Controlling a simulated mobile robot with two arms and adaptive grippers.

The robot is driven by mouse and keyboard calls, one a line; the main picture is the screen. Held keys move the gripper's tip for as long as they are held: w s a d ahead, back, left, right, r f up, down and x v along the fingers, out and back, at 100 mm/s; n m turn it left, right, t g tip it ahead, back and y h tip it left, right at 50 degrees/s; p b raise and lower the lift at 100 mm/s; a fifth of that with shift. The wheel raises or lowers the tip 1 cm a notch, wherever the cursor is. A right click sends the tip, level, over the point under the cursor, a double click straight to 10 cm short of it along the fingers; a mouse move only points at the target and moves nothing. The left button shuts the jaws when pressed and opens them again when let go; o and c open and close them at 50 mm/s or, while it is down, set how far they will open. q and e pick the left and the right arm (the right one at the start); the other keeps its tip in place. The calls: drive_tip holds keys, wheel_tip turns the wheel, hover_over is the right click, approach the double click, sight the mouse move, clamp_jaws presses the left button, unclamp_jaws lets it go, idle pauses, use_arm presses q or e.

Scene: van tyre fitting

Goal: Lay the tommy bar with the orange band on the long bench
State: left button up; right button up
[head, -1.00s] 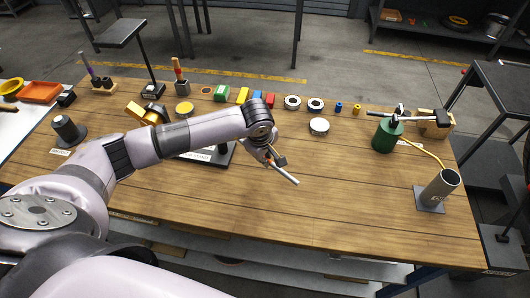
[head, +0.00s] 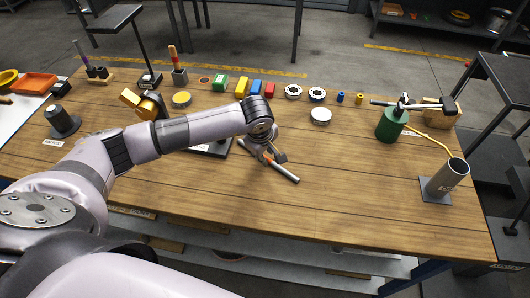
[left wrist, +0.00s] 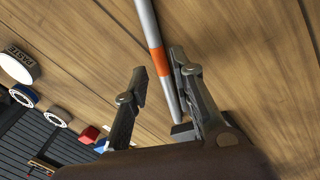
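The tommy bar (head: 286,173), a slim grey rod with an orange band, appears to lie flat on the wooden long bench (head: 350,200), slanting down to the right. My left gripper (head: 276,158) is low over it, with its fingers spread. In the left wrist view, the bar (left wrist: 148,25) passes between the open fingers (left wrist: 157,66), close beside the right one; the orange band (left wrist: 159,62) is level with the fingertips. Whether that finger touches the bar I cannot tell. My right gripper is not in view.
A dark plate stand (head: 215,150) is just left of the bar. A green canister (head: 391,126) and a grey tube holder (head: 443,181) stand at the right. Coloured blocks (head: 242,87) and rings (head: 293,92) line the back. The bench's front middle is clear.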

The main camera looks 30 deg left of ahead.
use_arm(q)
drive_tip(key=shift+o, duration=1.1)
drive_tip(key=shift+f, duration=0.1)
drive_tip(key=v, duration=1.2)
